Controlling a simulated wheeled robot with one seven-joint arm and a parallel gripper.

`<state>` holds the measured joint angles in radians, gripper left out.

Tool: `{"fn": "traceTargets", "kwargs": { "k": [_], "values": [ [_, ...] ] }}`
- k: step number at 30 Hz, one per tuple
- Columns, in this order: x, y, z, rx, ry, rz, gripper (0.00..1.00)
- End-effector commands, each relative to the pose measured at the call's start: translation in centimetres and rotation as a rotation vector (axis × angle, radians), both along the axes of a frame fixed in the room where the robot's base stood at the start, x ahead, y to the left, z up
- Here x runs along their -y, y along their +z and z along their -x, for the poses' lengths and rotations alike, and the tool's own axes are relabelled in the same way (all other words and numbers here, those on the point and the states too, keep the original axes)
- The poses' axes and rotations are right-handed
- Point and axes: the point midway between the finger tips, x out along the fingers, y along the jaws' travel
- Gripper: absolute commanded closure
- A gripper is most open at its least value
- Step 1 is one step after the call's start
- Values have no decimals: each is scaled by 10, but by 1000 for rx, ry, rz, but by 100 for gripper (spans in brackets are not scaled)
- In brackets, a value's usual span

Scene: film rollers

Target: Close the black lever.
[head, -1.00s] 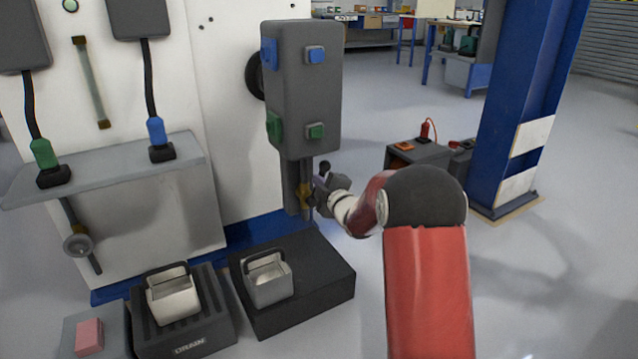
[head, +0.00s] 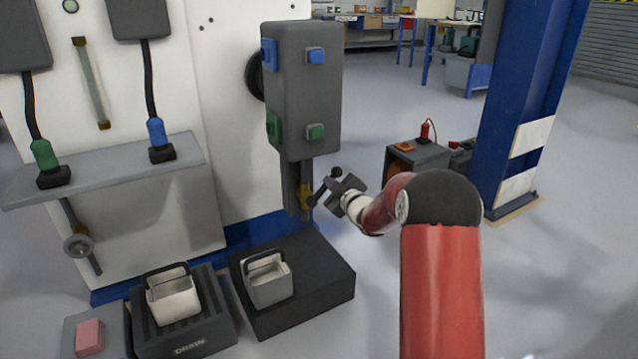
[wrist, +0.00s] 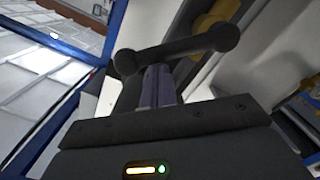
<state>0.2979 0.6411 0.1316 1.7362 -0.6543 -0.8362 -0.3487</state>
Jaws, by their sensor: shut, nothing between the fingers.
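The black lever (head: 323,187) has a round knob at its end and slants up and to the right from a brass valve (head: 305,196), below a grey box. In the wrist view the lever (wrist: 175,50) crosses just beyond my fingers. My gripper (head: 331,183) is at the lever's right side, close to its knob end. The wrist view shows the gripper's fingers (wrist: 157,86) together, with their tips at the lever's bar. Whether they touch it I cannot tell for certain. The lever is not between the fingers.
The grey box (head: 302,90) with blue and green buttons hangs above the valve. A grey container (head: 268,283) stands on a black block (head: 325,275) below.

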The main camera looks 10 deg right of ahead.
Motion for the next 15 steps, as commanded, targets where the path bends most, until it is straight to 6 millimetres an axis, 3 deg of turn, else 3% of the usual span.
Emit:
{"fn": "traceTargets", "kwargs": {
  "k": [15],
  "values": [
    [28,-28,-8,-147,-2,-454,100]
  ]
}}
